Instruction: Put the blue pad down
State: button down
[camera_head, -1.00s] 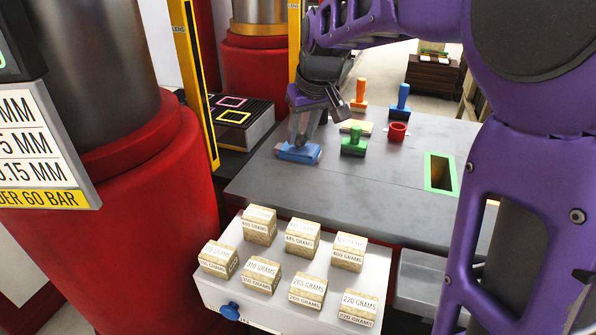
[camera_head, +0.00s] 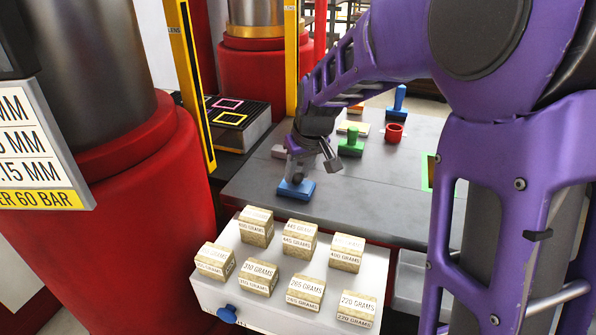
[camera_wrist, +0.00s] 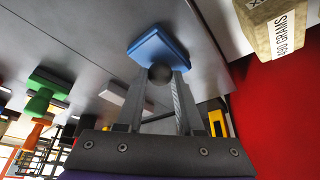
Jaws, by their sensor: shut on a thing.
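The blue pad (camera_head: 296,190) is a flat blue block at the near left part of the grey table (camera_head: 385,205). My gripper (camera_head: 300,172) is above it, pointing down, with its fingers shut on the pad's grey knob. In the wrist view the blue pad (camera_wrist: 158,48) shows past the fingertips, with the round knob (camera_wrist: 160,74) between the fingers. The pad is at or just above the table surface; I cannot tell whether it touches.
A drawer unit (camera_head: 222,285) bearing several labelled blocks (camera_head: 299,237) is close in front. A yellow post (camera_head: 198,85) stands left. The table right of the pad is clear.

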jog(key=shift+f, duration=0.25)
jog(key=c, duration=0.5)
grip_release()
jog(key=shift+r, duration=0.1)
jog(key=shift+c, duration=0.2)
jog(key=shift+r, duration=0.1)
jog(key=shift+r, duration=0.25)
jog(key=v, duration=1.1)
jog(key=shift+s+r+p, duration=0.2)
jog(key=shift+r+p, duration=0.1)
jog(key=shift+p, duration=0.1)
